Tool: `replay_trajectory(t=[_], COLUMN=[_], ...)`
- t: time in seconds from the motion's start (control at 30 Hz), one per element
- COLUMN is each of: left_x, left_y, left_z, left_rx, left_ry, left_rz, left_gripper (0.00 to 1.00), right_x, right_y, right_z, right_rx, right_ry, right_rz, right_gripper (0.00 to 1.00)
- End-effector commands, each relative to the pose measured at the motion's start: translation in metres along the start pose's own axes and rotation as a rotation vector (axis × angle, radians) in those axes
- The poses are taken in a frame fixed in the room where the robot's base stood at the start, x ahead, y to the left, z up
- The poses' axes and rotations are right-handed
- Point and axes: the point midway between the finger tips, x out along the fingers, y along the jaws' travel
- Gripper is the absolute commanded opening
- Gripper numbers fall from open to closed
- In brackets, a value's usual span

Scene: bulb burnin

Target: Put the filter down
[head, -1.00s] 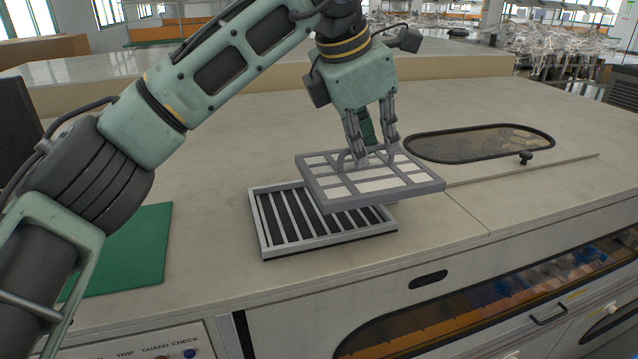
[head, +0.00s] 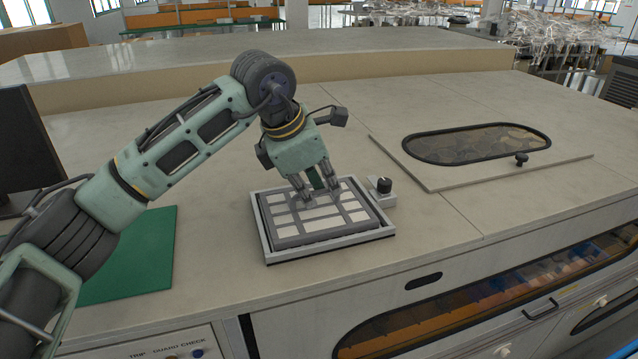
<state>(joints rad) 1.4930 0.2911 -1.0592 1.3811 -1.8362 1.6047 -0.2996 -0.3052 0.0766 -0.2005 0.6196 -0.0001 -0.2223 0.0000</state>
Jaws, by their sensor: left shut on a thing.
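The filter (head: 345,212), a grey-framed panel with pale square cells, lies inside the light grey rectangular frame (head: 267,247) on the bench top. It looks about level and within the frame's rim. Whether it rests fully on the slats beneath is hard to tell, as the slats are hidden under it. My left gripper (head: 318,195) points down over the filter's middle and is shut on its handle, which the fingers mostly hide. My right gripper is not in view.
A black knob (head: 384,185) on a small block sits at the frame's right. A green mat (head: 135,255) lies to the left. An oval-windowed hatch (head: 476,143) with a knob is at the right. The bench between is clear.

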Motion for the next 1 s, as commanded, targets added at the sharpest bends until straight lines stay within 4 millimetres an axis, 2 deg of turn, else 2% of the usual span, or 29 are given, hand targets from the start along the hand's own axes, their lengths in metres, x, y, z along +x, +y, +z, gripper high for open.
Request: replay_trajectory(t=[0.23, 0.27, 0.47, 0.8, 0.87, 1.0], left_x=[0.004, 0.004, 0.003, 0.002, -0.002, -0.018], left_y=[-0.001, -0.001, -0.001, -0.001, 0.000, 0.001], left_z=[-0.002, -0.001, -0.001, -0.001, 0.001, 0.000], left_rx=[0.000, 0.000, 0.000, 0.000, 0.000, 0.001], left_ry=[0.000, 0.000, 0.001, 0.001, 0.001, -0.002], left_rz=[0.000, 0.000, -0.001, -0.001, -0.001, 0.004], left_gripper=[0.00, 0.08, 0.26, 0.26, 0.26, 0.26], right_x=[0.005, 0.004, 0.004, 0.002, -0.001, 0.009], right_y=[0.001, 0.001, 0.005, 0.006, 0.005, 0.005], right_z=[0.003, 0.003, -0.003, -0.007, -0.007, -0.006], right_rx=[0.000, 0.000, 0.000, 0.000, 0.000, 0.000], right_ry=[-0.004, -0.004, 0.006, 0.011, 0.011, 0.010], right_rz=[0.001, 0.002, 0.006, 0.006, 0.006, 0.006], right_gripper=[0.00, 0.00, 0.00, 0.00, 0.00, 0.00])
